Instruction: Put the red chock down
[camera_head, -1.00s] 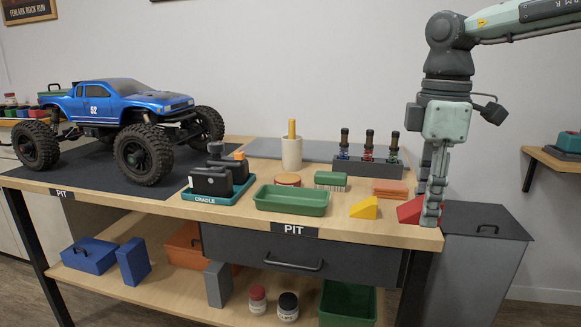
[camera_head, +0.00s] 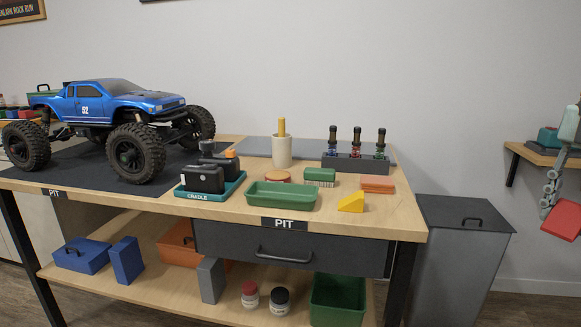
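The red chock (camera_head: 564,220) hangs at the right edge of the camera_head view, beyond the table's right end and to the right of the grey bin. My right gripper (camera_head: 549,207) points down and appears shut on the chock's left side, holding it in the air, tilted. Part of the arm is cut off by the picture edge. A yellow chock (camera_head: 351,203) sits on the table near its front right corner. My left gripper is not in view.
The wooden table (camera_head: 395,220) has free room right of the yellow chock. An orange block (camera_head: 377,184), a green tray (camera_head: 281,196) and the blue truck (camera_head: 115,104) stand on it. A lidded grey bin (camera_head: 465,260) stands beside it. A wall shelf (camera_head: 535,154) is behind the gripper.

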